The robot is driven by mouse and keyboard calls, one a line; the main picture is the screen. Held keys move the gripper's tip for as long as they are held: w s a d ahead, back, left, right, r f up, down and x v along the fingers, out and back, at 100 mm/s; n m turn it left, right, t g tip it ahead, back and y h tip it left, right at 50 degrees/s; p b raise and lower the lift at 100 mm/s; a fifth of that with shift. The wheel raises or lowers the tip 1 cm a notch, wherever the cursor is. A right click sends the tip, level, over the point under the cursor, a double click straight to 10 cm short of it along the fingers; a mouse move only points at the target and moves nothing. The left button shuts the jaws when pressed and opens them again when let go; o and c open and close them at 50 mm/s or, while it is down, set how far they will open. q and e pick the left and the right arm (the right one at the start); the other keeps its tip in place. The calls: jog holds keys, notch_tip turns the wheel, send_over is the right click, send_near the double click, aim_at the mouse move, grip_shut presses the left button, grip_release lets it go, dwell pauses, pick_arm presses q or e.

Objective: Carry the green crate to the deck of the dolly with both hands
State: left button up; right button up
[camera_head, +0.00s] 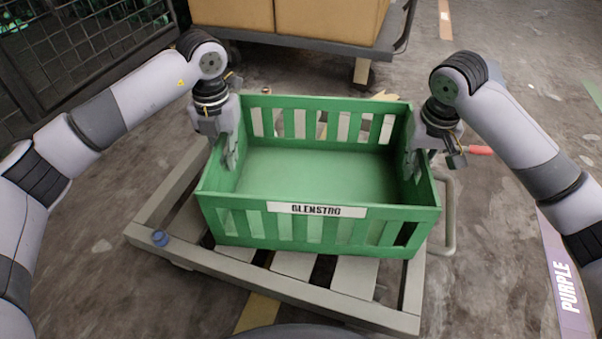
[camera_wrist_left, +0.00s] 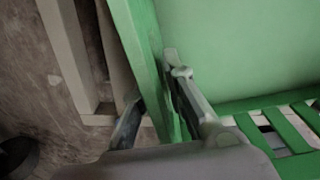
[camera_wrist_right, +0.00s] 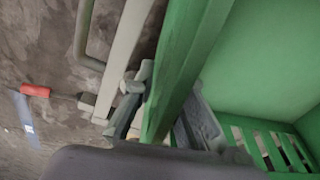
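The green crate (camera_head: 318,232) is upright and empty, with a white "GLENSTRO" label on its near side. It is over the slatted deck of the dolly (camera_head: 262,283), turned slightly against the frame. I cannot tell if its base rests fully on the slats. My left gripper (camera_head: 229,150) is at the crate's left wall. In the left wrist view its fingers (camera_wrist_left: 158,92) lie on either side of that wall, close against it. My right gripper (camera_head: 418,158) is at the right wall. In the right wrist view its fingers (camera_wrist_right: 165,98) straddle the wall, seemingly pressed on it.
A cart with cardboard boxes (camera_head: 330,18) stands just behind the crate. A black mesh cage (camera_head: 85,45) is at upper left. A blue cap-like piece (camera_head: 160,238) sits on the dolly's left edge.

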pick_arm(q)
jog(key=shift+o, duration=1.2)
pick_arm(e)
jog(key=shift+o, duration=1.3)
pick_arm(q)
notch_tip(320, 180, up, 12)
jog(key=shift+f, duration=0.1)
pick_arm(e)
jog(key=r, duration=0.4)
jog(key=s+r, duration=0.1)
jog(key=r, duration=0.7)
jog(key=shift+s, duration=0.4)
jog(key=shift+f, duration=0.1)
